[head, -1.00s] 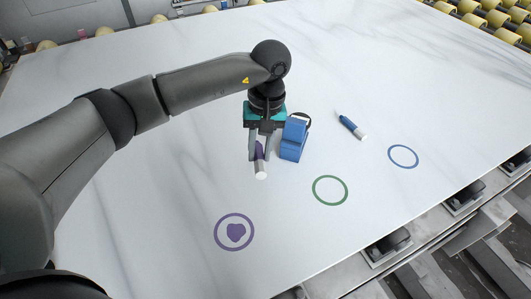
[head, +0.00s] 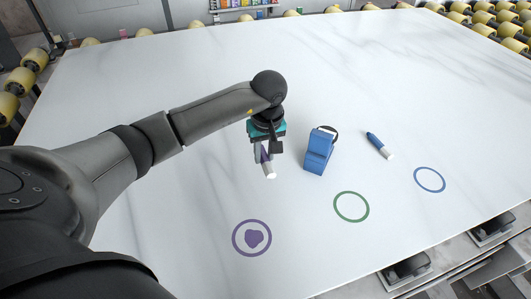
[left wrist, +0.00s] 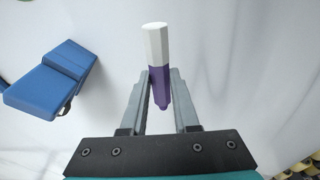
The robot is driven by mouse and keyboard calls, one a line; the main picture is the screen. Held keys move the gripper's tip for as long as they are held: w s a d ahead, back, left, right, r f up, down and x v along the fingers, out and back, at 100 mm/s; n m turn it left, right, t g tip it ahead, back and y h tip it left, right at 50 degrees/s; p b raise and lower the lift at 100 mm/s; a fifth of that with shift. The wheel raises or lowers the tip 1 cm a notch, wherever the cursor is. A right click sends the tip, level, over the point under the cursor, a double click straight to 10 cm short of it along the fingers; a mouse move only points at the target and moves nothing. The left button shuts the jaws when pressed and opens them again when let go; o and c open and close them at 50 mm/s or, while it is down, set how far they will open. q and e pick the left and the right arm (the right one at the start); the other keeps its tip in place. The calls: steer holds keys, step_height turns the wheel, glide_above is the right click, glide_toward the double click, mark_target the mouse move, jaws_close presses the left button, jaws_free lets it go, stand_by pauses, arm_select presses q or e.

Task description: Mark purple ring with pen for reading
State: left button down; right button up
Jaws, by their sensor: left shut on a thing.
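My left gripper (head: 263,153) is shut on a purple pen with a white end (head: 268,168). It holds the pen tilted, white end outward, above the slab. The left wrist view shows the pen (left wrist: 157,50) between the two fingers (left wrist: 160,80). The purple ring (head: 234,243) lies on the slab nearer the front edge, below the pen in the head view. A solid purple blot (head: 253,239) lies inside it. The pen is apart from the ring. My right gripper is not in view.
A blue boxy device (head: 318,155) stands right of my left gripper; the left wrist view shows it too (left wrist: 48,85). A blue pen (head: 378,143), a green ring (head: 337,209) and a blue ring (head: 417,181) lie farther right. The white stone slab (head: 180,75) is largely clear.

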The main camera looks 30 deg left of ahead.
mark_target(264, 181)
arm_select(q)
step_height(264, 181, down, 8)
steer(key=b, duration=0.7)
steer(key=shift+f, duration=0.15)
steer(key=c, duration=0.6)
jaws_free()
steer(key=shift+f, duration=0.1)
